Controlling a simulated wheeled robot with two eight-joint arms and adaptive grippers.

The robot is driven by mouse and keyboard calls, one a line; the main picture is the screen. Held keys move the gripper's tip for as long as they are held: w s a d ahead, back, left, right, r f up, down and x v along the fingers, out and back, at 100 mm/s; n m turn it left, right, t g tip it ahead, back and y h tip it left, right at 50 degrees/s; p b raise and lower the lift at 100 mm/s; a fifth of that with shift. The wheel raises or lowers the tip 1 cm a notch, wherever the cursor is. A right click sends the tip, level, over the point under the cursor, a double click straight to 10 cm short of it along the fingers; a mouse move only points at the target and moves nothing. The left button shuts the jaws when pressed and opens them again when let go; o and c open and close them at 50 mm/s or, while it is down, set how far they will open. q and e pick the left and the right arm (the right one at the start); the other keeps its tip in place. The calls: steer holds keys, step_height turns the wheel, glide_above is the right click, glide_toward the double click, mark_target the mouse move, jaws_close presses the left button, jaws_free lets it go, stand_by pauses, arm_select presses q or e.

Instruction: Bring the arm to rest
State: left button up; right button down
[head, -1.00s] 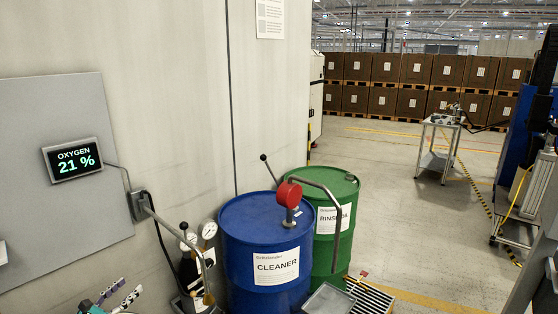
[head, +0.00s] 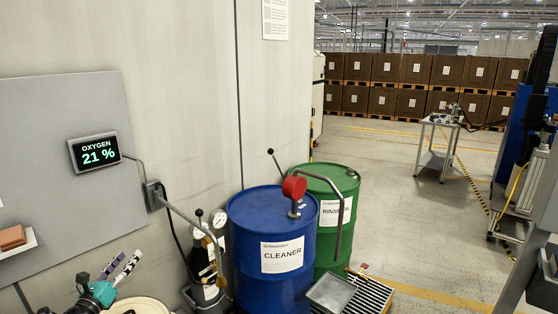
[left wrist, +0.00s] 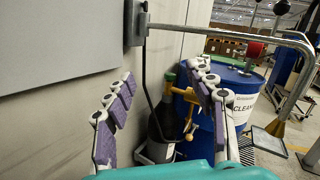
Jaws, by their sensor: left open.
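My left gripper (head: 106,274), teal with purple-and-white jointed fingers, is at the lower left of the head view. In the left wrist view the fingers (left wrist: 162,76) stand apart with nothing between them. The gripper is in front of the wall, left of the gas bottle with gauges (head: 208,262) and the blue CLEANER drum (head: 250,215). In the wrist view the blue drum (left wrist: 246,82) and bottle show beyond the fingers. My right gripper is not in view.
A green RINSE drum (head: 322,180) with a bent pipe stands behind the blue one. A metal tray (head: 331,292) is in front of them. A grey panel with an oxygen display (head: 95,152) reading 21 % is on the left. A pale round top (head: 140,306) lies below my gripper. Open floor is right.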

arm_select(q)
steer(key=s+d+r+n+g+y, duration=0.15)
steer(key=d+r+n+y, duration=0.35)
steer(key=n, duration=0.5)
steer(key=s+d+r+n+y, duration=0.2)
steer(key=s+r+n+y, duration=0.15)
steer(key=r+n, duration=0.5)
steer(key=s+d+f+n+g+h, duration=0.2)
steer(key=s+d+f+n+g, duration=0.3)
steer(key=s, duration=0.8)
steer(key=s+d+f+n+g+h, duration=0.3)
steer(key=s+d+f+n+g, duration=0.3)
steer(key=s+d+f+n, duration=0.4)
steer(key=s+d+f, duration=0.4)
steer(key=d+f, duration=0.1)
steer(key=d, duration=0.2)
steer(key=shift+s+d+n, duration=0.2)
steer(key=shift+s+n, duration=0.05)
steer(key=shift+n, duration=0.1)
steer(key=shift+f+h, duration=0.1)
steer(key=shift+h, duration=0.15)
